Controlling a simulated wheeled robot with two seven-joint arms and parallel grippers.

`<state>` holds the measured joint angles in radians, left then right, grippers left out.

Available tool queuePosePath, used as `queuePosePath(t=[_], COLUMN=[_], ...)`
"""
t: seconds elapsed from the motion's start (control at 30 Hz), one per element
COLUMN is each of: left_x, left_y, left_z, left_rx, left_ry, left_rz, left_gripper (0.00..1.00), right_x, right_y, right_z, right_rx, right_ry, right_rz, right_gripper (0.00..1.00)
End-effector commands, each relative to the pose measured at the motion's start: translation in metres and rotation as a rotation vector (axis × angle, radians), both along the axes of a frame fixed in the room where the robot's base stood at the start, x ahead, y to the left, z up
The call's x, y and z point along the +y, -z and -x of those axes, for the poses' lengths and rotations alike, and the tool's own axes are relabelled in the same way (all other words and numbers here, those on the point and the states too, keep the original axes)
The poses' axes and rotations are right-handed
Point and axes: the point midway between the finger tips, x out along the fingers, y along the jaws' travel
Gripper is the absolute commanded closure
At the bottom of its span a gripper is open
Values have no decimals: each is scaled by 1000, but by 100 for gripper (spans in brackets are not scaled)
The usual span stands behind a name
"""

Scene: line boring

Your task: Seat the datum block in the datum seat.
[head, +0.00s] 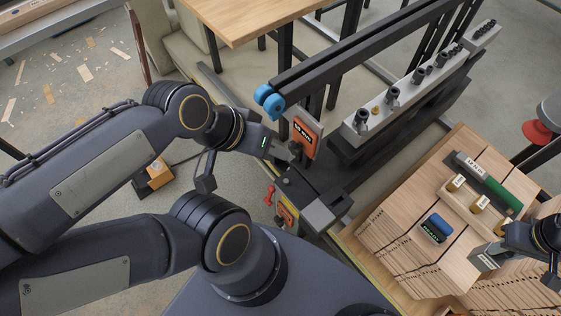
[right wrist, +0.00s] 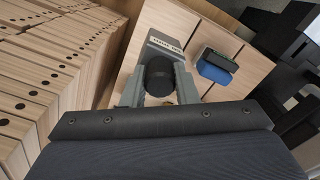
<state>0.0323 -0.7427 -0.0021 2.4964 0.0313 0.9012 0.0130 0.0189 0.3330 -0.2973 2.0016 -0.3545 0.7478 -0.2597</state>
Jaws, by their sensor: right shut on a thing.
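My right gripper (head: 497,254) is at the right edge of the wooden bench in the head view. In the right wrist view its two fingers (right wrist: 159,88) close on a black round knob (right wrist: 160,76). A grey block with a white label (right wrist: 166,43), which I take for the datum block, shows just beyond the knob; it also shows in the head view (head: 484,259). The label is too small to read. My left gripper (head: 291,151) is beside an orange-framed plate (head: 306,131); its jaw opening is unclear. I cannot tell which part is the datum seat.
A blue and black item (head: 436,228) lies on the bench top (head: 400,245). A wooden rack (head: 459,203) with brass pieces and a green-handled tool (head: 500,192) are behind it. A long grey bar with black fittings (head: 410,83) crosses the upper middle. A red lever (head: 269,195) stands near my left arm.

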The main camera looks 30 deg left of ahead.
Motion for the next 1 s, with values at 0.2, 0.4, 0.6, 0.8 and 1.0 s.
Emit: queuePosePath(t=[0.2, 0.4, 0.6, 0.8, 1.0], left_x=[0, 0, 0, 0, 0], left_y=[0, -20, -52, -51, -51], left_z=[0, 0, 0, 0, 0], left_rx=[0, 0, 0, 0, 0], left_ry=[0, 0, 0, 0, 0], left_rz=[0, 0, 0, 0, 0], left_gripper=[64, 64, 64, 64, 64], right_x=[0, 0, 0, 0, 0], right_y=[-1, -21, -52, -51, -51], right_z=[-1, -1, -1, 0, 0], right_rx=[-2, -2, -2, -1, -2], right_ry=[0, 0, 0, 0, 0], right_rz=[1, 1, 1, 0, 0], right_gripper=[100, 100, 100, 100, 100])
